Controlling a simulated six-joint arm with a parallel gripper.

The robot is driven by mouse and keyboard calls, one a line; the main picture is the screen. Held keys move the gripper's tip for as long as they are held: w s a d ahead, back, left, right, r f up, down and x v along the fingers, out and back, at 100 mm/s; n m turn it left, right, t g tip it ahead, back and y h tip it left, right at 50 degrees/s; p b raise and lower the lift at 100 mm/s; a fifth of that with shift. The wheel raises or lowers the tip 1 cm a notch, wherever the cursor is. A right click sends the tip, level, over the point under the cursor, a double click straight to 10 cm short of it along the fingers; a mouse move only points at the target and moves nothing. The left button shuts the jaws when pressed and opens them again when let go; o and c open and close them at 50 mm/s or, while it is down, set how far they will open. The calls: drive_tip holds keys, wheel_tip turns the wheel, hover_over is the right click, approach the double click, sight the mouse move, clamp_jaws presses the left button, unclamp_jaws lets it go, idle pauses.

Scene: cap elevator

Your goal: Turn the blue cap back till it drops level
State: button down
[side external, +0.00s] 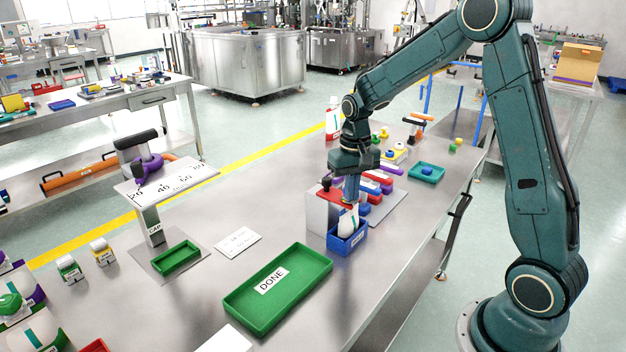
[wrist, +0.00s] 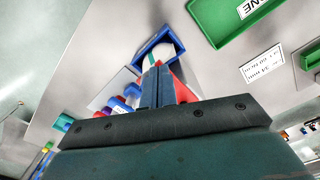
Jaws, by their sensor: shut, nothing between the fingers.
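My gripper (side external: 351,198) points down over the near end of a grey block (side external: 322,212), beside a blue box (side external: 346,240) that holds a white container (side external: 348,222). In the wrist view my fingers (wrist: 154,72) are together, with nothing visible held between them. The blue box (wrist: 174,38) and the white container with a teal stripe show just past the fingertips. A red part (wrist: 183,92) shows beside the fingers. I cannot pick out the blue cap with certainty; the fingers may hide it. Contact at the fingertips cannot be told.
Red, white, blue and purple pieces (side external: 375,185) stand close behind my gripper. A teal tray (side external: 426,171) lies farther back. A green DONE tray (side external: 278,290) and a white card (side external: 238,242) lie in front. A stand with a scale plate (side external: 165,185) is at left.

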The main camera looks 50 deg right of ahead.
drive_tip(key=shift+w+d, duration=0.2)
drive_tip(key=shift+d, duration=0.05)
idle(0.6)
drive_tip(key=shift+s+d, duration=0.5)
drive_tip(key=shift+d, duration=0.4)
idle(0.6)
drive_tip(key=shift+s, duration=0.45)
idle(0.4)
drive_tip(key=shift+r, duration=0.1)
wheel_tip(320, 180, up, 6)
drive_tip(key=shift+f, duration=0.1)
idle(0.6)
drive_tip(key=shift+a, duration=0.1)
drive_tip(key=shift+w+a+r, duration=0.15)
drive_tip(key=shift+a+r, duration=0.1)
drive_tip(key=shift+a, duration=0.25)
drive_tip(key=shift+w+a+r, duration=0.15)
drive_tip(key=shift+a+r, duration=0.1)
drive_tip(key=shift+a, duration=0.25)
